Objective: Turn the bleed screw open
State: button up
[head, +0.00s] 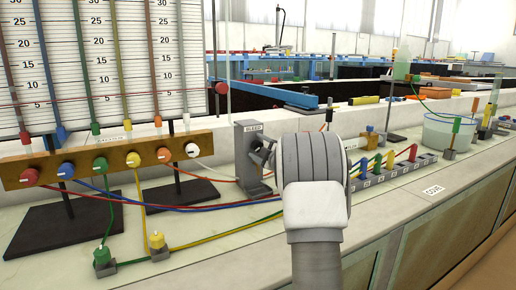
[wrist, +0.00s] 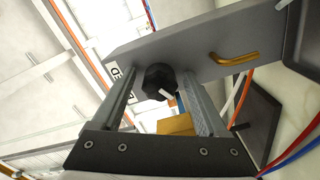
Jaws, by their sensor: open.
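The bleed screw shows in the wrist view as a dark faceted knob (wrist: 157,80) with a white pointer, on the face of a grey block (wrist: 215,45). In the head view this block (head: 247,160), labelled BLEED, stands upright on the bench. My gripper (wrist: 158,88) is open; in the wrist view the knob appears between its two fingers near their tips, with no clear contact. In the head view my wrist and gripper (head: 265,152) reach the block's right side and hide most of the knob.
A brass elbow (wrist: 235,59) sticks out of the block beside the knob. Coloured hoses (head: 195,207) run along the bench at left to a wooden valve board (head: 120,160). A grey numbered rack (head: 398,172) with coloured plugs stands right of my gripper.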

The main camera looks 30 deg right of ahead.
jog(key=s+a+p, duration=0.1)
jog(key=s+p, duration=0.2)
jog(key=s, duration=1.4)
jog(key=shift+s, duration=0.2)
